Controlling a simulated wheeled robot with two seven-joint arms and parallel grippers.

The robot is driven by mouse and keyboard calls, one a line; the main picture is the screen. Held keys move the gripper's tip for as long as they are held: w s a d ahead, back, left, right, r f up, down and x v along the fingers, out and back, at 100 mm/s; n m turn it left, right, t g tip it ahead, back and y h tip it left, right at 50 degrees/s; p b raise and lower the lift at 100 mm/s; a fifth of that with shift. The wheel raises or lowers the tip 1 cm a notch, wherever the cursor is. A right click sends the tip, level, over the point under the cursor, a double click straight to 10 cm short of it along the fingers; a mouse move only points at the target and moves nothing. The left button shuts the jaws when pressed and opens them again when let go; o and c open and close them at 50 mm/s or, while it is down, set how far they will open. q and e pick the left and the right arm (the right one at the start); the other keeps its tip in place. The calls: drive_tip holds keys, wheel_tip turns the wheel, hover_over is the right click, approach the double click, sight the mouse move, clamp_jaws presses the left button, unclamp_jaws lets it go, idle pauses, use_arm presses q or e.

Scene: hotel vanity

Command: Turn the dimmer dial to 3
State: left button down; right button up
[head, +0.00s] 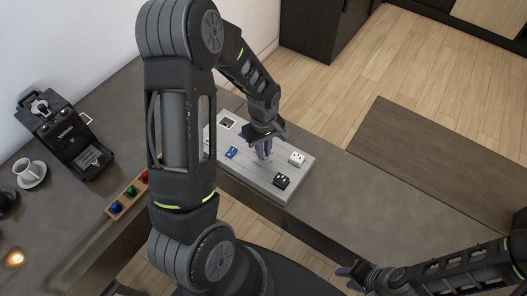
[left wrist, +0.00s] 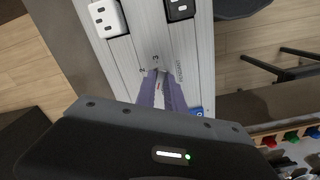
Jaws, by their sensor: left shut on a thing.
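The light grey panel (head: 247,181) lies on the counter and also fills the middle of the left wrist view (left wrist: 120,62). My left gripper (head: 263,151) reaches down to the panel. In the left wrist view its purple fingers (left wrist: 161,92) are shut on the dimmer dial (left wrist: 160,78), a small grey knob with a red mark. Small printed digits, seemingly 2 and 3, show on the panel just beyond the fingers. The fingers hide most of the dial, and I cannot tell which digit it points to. My right gripper (head: 349,273) is low at the right, away from the panel; its jaw opening is unclear.
The panel carries a white socket (head: 297,159), a black socket (head: 281,181) and a blue piece (head: 231,152). A coffee machine (head: 66,131), a white cup (head: 27,171) and a wooden strip with coloured buttons (head: 122,200) are at left. The counter right of the panel is clear.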

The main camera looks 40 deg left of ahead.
use_arm(q)
drive_tip(key=m+b, duration=0.1)
drive_tip(key=m, duration=0.2)
drive_tip(key=shift+f+m, duration=0.1)
drive_tip(key=shift+m, duration=0.3)
drive_tip(key=m+b, duration=0.1)
drive_tip(key=m, duration=0.2)
drive_tip(key=shift+b, duration=0.35)
drive_tip(key=m+b, duration=0.1)
drive_tip(key=m, duration=0.7)
drive_tip(key=shift+m, duration=0.3)
drive_tip(key=m, duration=0.3)
drive_tip(key=shift+m+b, duration=0.3)
drive_tip(key=shift+m, duration=0.1)
drive_tip(key=m, duration=0.3)
drive_tip(key=shift+m, duration=0.3)
drive_tip(key=m, duration=0.1)
drive_tip(key=m+p, duration=0.1)
drive_tip(key=m, duration=0.1)
drive_tip(key=shift+r+m, duration=0.2)
drive_tip(key=shift+m, duration=0.1)
drive_tip(key=m+p, duration=0.1)
drive_tip(key=m, duration=0.3)
drive_tip(key=shift+f+m, duration=0.1)
drive_tip(key=shift+m, duration=0.2)
